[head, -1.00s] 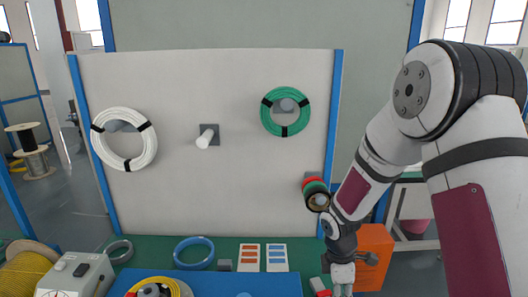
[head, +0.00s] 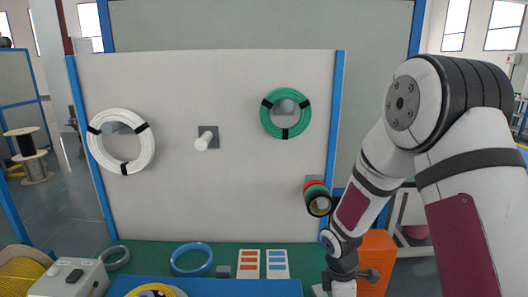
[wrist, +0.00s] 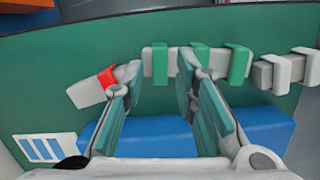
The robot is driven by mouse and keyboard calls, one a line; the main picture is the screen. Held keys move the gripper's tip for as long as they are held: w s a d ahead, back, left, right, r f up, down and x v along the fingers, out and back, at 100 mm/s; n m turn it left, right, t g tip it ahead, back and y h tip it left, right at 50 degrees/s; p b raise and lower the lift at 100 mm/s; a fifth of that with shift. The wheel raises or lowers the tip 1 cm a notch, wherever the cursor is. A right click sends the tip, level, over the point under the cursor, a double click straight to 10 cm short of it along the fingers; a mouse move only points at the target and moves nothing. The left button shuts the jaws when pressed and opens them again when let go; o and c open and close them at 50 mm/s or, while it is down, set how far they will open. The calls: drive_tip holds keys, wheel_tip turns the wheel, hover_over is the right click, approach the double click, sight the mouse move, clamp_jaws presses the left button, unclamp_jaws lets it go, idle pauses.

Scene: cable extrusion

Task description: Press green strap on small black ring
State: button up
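In the wrist view, several green straps lie along a pale grey bar on the green surface. One green strap (wrist: 160,62) shows between my fingertips, and another (wrist: 239,65) lies right of my gripper. My gripper (wrist: 157,66) is open, its fingers apart above the bar; I cannot tell whether they touch it. In the head view the gripper is mostly cut off at the bottom edge, and the straps do not show. A small dark grey ring (head: 117,257) lies flat at the table's back left, far from my gripper. I cannot tell if it is the task's black ring.
A red strap (wrist: 106,77) lies left of my fingers. A blue ring (head: 192,257), a white control box (head: 68,277) and an orange box (head: 376,262) are on the table. An upright panel (head: 220,100) stands behind, with coils on pegs and tape rolls (head: 319,204) at its right.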

drive_tip(key=shift+f+b, duration=0.75)
drive_tip(key=shift+f, duration=0.6)
drive_tip(key=shift+r, duration=0.2)
clamp_jaws()
wheel_tip(320, 180, up, 8)
drive_tip(key=p, duration=0.5)
idle(0.6)
